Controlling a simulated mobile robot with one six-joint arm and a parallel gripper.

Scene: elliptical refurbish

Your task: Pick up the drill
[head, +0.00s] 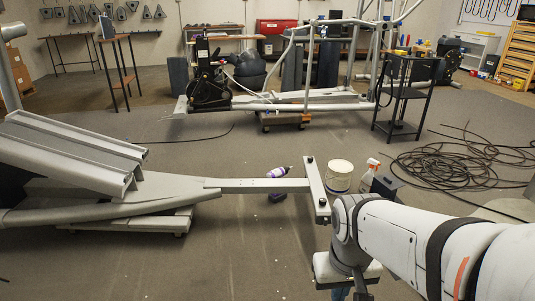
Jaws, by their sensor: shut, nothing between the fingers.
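I cannot make out a drill for certain in the head view. A small dark object (277,197) lies on the floor beside a white and purple bottle (279,172), but it is too small to identify. My white arm comes in from the right and bends down near the bottom centre. My gripper's fingers are out of sight below the bottom edge.
A grey metal frame (262,186) reaches from the left to near my arm. A white bucket (339,176), a spray bottle (370,174) and a dark box (386,187) stand behind my arm. Black cables (465,165) lie at right. A black cart (407,91) stands farther back.

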